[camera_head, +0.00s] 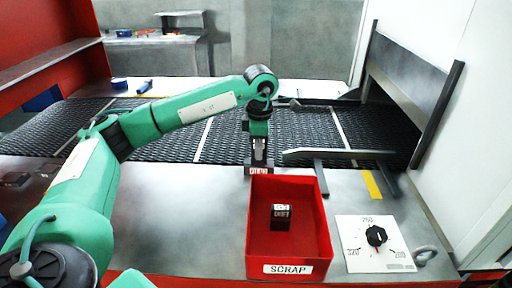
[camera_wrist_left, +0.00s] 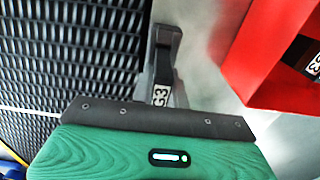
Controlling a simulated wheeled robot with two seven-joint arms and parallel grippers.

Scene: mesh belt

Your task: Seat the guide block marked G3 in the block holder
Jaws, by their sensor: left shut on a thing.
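My left gripper (camera_head: 258,160) points down at the table's belt-side edge, just behind the red bin. It is shut on a small dark block with a pale label, the guide block G3 (camera_head: 258,171). In the left wrist view the label G3 (camera_wrist_left: 161,95) shows sideways at the edge of the gripper's dark plate, most of the block being hidden. A dark bracket-like piece (camera_wrist_left: 166,38) shows above it there; I cannot tell whether it is the block holder or a finger. My right gripper is not in view.
A red SCRAP bin (camera_head: 321,238) stands close in front of the gripper, with a dark labelled block (camera_head: 281,217) inside. A dial plate (camera_head: 357,256) lies to its right. A guide bar (camera_head: 340,154) reaches over the mesh belt (camera_head: 180,140). The table left of the bin is clear.

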